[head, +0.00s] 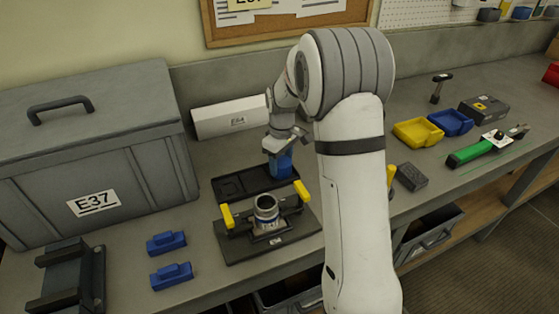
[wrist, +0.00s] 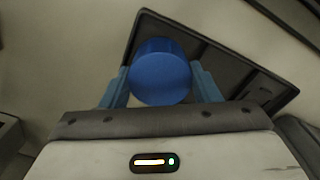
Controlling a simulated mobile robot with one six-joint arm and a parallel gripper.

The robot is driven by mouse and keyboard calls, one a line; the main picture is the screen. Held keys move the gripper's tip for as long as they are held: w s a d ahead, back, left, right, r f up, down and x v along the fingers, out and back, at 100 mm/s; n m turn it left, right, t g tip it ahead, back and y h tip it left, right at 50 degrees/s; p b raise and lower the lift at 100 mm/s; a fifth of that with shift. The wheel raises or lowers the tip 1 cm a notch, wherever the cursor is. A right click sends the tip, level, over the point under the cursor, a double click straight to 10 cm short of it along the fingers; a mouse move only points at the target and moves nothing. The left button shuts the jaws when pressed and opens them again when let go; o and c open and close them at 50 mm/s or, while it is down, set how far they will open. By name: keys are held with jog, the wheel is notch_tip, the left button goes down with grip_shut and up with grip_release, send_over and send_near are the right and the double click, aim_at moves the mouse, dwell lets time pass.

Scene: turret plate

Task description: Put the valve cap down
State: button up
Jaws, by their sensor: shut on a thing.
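The valve cap is a blue cylinder (wrist: 160,74), held between the two blue-grey fingers of my gripper (wrist: 161,84) in the wrist view. In the head view the blue cap (head: 281,168) shows below my gripper (head: 281,154), at the back of the turret plate fixture. My gripper is shut on the cap. A black tray (head: 232,187) lies under or just behind the cap, and it also shows in the wrist view (wrist: 270,88). I cannot tell whether the cap touches the tray.
A dark plate with a metal ring valve (head: 266,208) and yellow handles (head: 226,216) stands in front of the tray. Blue blocks (head: 170,275) lie to the left, beside a grey E37 case (head: 150,165). A white E64 box (head: 226,117) stands behind.

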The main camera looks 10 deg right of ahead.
aim_at(281, 161)
jog(key=shift+f, duration=0.2)
jog(key=o, duration=0.9)
notch_tip(281, 161, up, 11)
jog(key=s+r+m+t, duration=0.1)
jog(key=s+r+m, duration=0.35)
jog(key=s, duration=0.95)
jog(key=s+f+m, duration=0.1)
jog(key=s, duration=0.4)
jog(key=s+f+m+t, duration=0.1)
jog(key=s, duration=0.4)
jog(key=s+f+m+t, duration=0.1)
jog(key=s, duration=0.4)
jog(key=shift+a+f+m+b, duration=0.15)
jog(key=shift+m+b, duration=0.2)
jog(key=shift+b, duration=0.05)
